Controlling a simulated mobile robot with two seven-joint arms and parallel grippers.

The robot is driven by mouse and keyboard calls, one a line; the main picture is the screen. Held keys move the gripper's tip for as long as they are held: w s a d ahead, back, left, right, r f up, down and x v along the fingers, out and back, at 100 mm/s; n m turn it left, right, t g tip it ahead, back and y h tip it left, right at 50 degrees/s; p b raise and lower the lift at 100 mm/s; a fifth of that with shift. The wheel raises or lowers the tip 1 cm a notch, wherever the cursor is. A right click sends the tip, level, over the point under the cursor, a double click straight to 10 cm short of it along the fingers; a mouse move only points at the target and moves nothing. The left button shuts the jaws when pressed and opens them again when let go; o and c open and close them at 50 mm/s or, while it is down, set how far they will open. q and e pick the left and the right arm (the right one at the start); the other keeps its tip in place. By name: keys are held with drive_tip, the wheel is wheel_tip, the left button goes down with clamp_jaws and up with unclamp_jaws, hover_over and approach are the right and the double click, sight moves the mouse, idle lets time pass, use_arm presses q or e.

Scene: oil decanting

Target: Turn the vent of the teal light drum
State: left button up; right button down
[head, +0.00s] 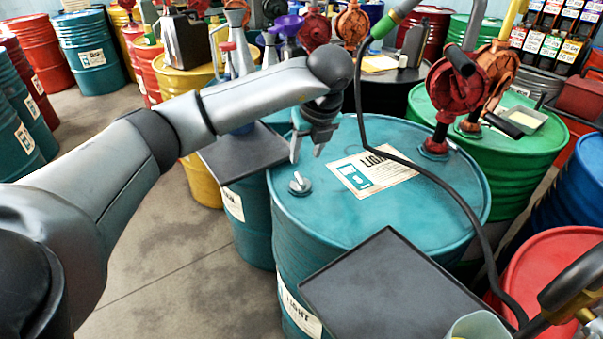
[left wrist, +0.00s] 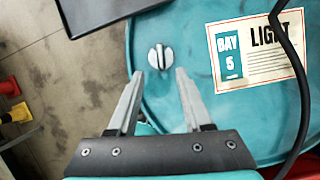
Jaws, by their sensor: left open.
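The teal light drum (head: 400,225) stands in the middle of the head view, with a white LIGHT label (head: 370,173) on its lid. Its vent (head: 299,183) is a small grey knob with a raised grip bar, near the lid's left edge. In the left wrist view the vent (left wrist: 160,57) lies just beyond the fingertips, in line with the gap between them. My left gripper (head: 307,155) is open and empty above the lid. Its two fingers (left wrist: 159,73) also show in the left wrist view, apart from the vent. My right gripper is not in view.
A black hose (head: 425,172) arches over the drum's lid. A dark flat tray (head: 385,290) is in front of the drum, another (head: 245,152) behind it at the left. A red hand pump (head: 452,90) rises at the right. Open floor (head: 190,270) lies at the left.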

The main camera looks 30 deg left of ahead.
sight(300, 176)
use_arm(q)
drive_tip(key=b+x, duration=0.1)
drive_tip(key=x, duration=0.7)
drive_tip(key=shift+f, duration=0.25)
drive_tip(key=shift+w+a+f, duration=0.15)
drive_tip(key=shift+w+f, duration=0.05)
drive_tip(key=shift+f, duration=0.4)
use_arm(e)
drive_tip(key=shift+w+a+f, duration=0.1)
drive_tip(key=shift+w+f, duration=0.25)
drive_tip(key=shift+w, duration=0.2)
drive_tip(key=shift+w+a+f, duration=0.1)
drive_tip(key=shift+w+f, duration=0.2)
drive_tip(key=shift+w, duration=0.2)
use_arm(q)
drive_tip(key=shift+c, duration=0.2)
clamp_jaws()
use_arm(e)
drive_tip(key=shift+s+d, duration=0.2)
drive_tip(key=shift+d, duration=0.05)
